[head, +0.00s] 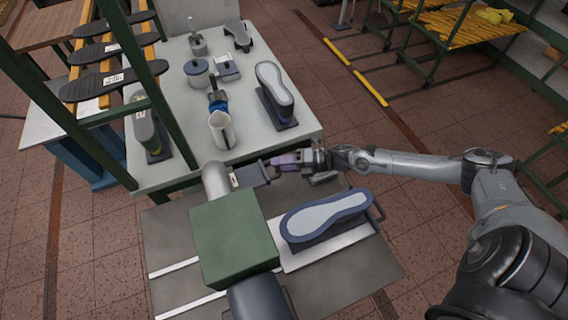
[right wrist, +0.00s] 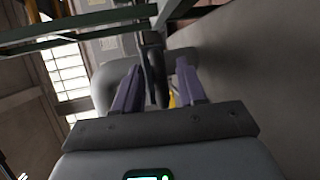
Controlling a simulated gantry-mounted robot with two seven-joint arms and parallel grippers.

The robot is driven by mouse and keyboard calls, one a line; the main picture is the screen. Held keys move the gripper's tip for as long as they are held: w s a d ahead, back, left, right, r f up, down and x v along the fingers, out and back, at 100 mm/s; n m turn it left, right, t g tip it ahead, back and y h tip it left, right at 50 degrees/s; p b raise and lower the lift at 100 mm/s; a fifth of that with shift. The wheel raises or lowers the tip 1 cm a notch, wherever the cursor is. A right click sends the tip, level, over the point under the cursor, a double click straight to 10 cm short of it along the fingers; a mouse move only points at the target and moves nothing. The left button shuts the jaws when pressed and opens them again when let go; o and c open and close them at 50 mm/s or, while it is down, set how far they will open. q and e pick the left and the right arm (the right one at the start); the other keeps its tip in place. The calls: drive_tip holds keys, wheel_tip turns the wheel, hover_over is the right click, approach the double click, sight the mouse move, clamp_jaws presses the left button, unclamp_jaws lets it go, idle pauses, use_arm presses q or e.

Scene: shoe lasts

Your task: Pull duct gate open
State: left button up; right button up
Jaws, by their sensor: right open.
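The duct gate (head: 254,175) is a dark plate set at the grey duct (head: 214,179), behind a green box-shaped machine. My right gripper (head: 284,162) comes in from the right, with its purple fingers pointing left at the gate's outer end. In the right wrist view, the right gripper (right wrist: 158,88) is open. A dark upright bar (right wrist: 152,68), seemingly the gate's handle, shows between its two fingers, with a visible space on each side. The rounded grey duct lies beyond. My left gripper is not in view.
The green machine box (head: 234,240) stands close in front of the duct. A blue-edged shoe sole form (head: 325,215) lies right of it, below my right forearm. A light table (head: 180,85) behind holds a jug (head: 221,130) and several other items.

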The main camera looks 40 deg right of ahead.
drive_tip(key=shift+s+d, duration=0.1)
drive_tip(key=p+v, duration=0.1)
drive_tip(key=v, duration=0.9)
drive_tip(key=shift+s+d+p, duration=0.2)
drive_tip(key=shift+d+p, duration=0.05)
drive_tip(key=shift+p, duration=0.1)
